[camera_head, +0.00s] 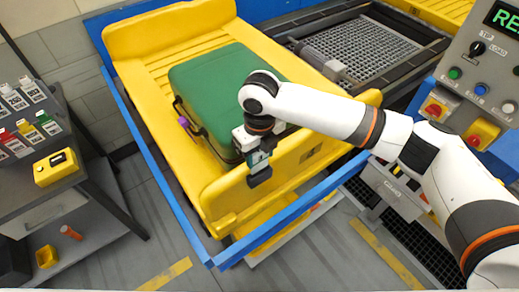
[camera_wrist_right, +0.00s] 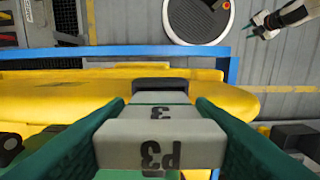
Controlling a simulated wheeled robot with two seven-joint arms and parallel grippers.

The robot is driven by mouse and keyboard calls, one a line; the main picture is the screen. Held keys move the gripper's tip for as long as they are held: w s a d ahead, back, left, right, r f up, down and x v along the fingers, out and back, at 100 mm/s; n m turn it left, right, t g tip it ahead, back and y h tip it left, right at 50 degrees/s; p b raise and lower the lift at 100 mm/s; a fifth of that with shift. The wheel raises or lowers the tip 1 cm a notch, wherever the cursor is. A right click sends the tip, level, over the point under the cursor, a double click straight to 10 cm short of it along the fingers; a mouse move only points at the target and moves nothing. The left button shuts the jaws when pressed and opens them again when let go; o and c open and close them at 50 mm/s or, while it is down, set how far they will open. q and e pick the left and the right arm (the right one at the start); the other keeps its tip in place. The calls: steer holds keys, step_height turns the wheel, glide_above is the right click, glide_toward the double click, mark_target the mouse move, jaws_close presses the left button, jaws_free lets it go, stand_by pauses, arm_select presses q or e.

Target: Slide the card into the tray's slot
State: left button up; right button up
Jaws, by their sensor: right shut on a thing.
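My right gripper (camera_head: 259,163) is shut on the card (camera_wrist_right: 160,146), pale grey-white with dark "P3" lettering, between two green fingers in the right wrist view. In the head view the fingers hide most of the card. The yellow tray (camera_head: 222,192) carries a green case. A dark slot holder (camera_head: 260,178) is on the tray's front wall, just below the gripper; it also shows in the right wrist view (camera_wrist_right: 160,84). I cannot tell whether the card touches the slot. My left gripper (camera_wrist_right: 262,28) shows small at the upper right of the right wrist view, its opening unclear.
The green case (camera_head: 205,85) stands in the tray close behind the gripper. A blue rail (camera_head: 285,212) runs along the front. A control panel (camera_head: 475,75) is at right; a dark cart (camera_head: 80,185) with small items and a yellow box (camera_head: 55,167) is at left.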

mark_target(260, 161)
steer(key=shift+p, duration=0.85)
stand_by(1.5)
steer(key=shift+f+b, duration=1.45)
steer(key=shift+f, duration=1.1)
steer(key=o, duration=1)
steer(key=shift+r, duration=0.1)
step_height(260, 161, up, 11)
steer(key=b, duration=0.3)
steer(key=shift+r, duration=0.45)
steer(key=shift+f, duration=0.1)
